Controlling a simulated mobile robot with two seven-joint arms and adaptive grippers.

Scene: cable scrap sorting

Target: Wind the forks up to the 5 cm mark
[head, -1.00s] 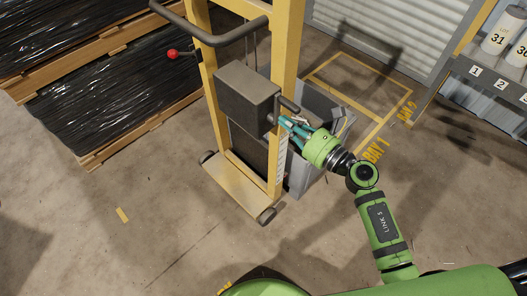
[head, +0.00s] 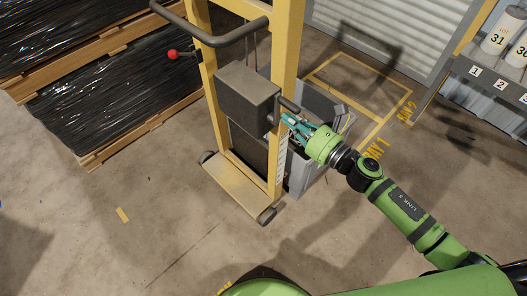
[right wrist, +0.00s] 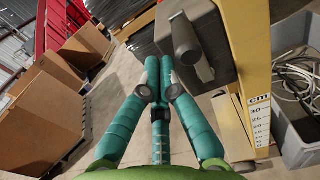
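The stacker's yellow mast (head: 287,50) stands in the middle of the head view, with a dark grey winch box (head: 247,98) on it. A dark crank handle (head: 290,104) sticks out at the box's right side; it also shows in the right wrist view (right wrist: 187,42). My right gripper (head: 287,119) is just below the handle in the head view. Its teal fingers (right wrist: 158,65) converge with nothing visible between them, left of the handle in the wrist view. A white cm scale (right wrist: 260,122) runs down the right post. The forks are hidden. My left gripper is out of view.
A grey bin (head: 302,180) with cables stands close behind the right post. Wrapped pallets (head: 110,105) stand at left. A red-knobbed lever (head: 173,54) juts left from the mast. Cardboard boxes (right wrist: 45,115) show in the wrist view. The front floor is clear.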

